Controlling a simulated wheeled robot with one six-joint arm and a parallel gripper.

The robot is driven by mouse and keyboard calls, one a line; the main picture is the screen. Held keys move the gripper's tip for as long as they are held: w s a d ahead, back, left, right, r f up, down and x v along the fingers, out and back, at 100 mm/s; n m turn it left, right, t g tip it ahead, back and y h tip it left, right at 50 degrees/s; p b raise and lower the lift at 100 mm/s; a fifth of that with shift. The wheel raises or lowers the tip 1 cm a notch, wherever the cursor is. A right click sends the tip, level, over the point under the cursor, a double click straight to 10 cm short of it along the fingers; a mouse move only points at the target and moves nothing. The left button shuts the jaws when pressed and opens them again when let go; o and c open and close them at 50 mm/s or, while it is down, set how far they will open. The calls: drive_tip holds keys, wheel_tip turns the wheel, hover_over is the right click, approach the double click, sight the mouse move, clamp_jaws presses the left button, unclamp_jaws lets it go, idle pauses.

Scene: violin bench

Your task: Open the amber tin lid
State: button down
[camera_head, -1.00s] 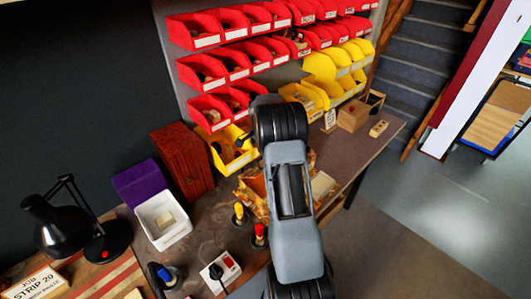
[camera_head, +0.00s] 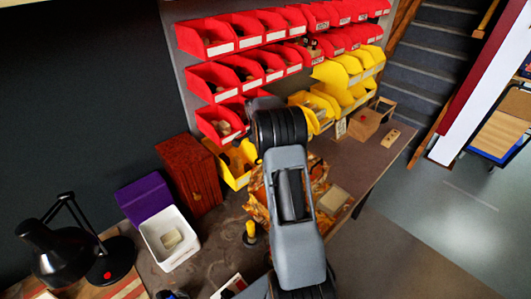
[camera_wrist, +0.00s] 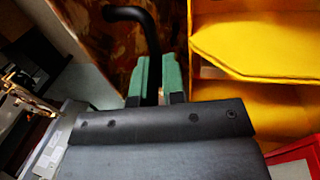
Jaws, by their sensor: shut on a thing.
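The amber tin, with a marbled brown-orange surface, shows on the bench in the head view (camera_head: 257,206), largely hidden behind my arm. In the wrist view its amber surface (camera_wrist: 108,52) fills the upper left. A curved black handle (camera_wrist: 135,15) stands out in front of it. My gripper (camera_wrist: 158,68), with green finger pads, is shut on the lower end of this handle. In the head view the gripper itself is hidden by my arm. How far the lid stands open I cannot tell.
Yellow bins (camera_wrist: 255,35) are close on the right in the wrist view. In the head view, red bins (camera_head: 212,75) line the wall. A brown box (camera_head: 190,175) and a white tub (camera_head: 155,232) stand left of the tin. A yellow-topped tool (camera_head: 250,232) stands in front.

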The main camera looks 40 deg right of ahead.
drive_tip(key=shift+s+a+f, duration=0.1)
drive_tip(key=shift+f, duration=0.4)
drive_tip(key=c, duration=1.3)
unclamp_jaws()
drive_tip(key=shift+c, duration=0.2)
drive_tip(key=shift+o, duration=0.7)
drive_tip(key=shift+r, duration=0.3)
drive_tip(key=shift+w+r, duration=0.2)
drive_tip(key=shift+w, duration=0.05)
drive_tip(key=shift+s, duration=0.1)
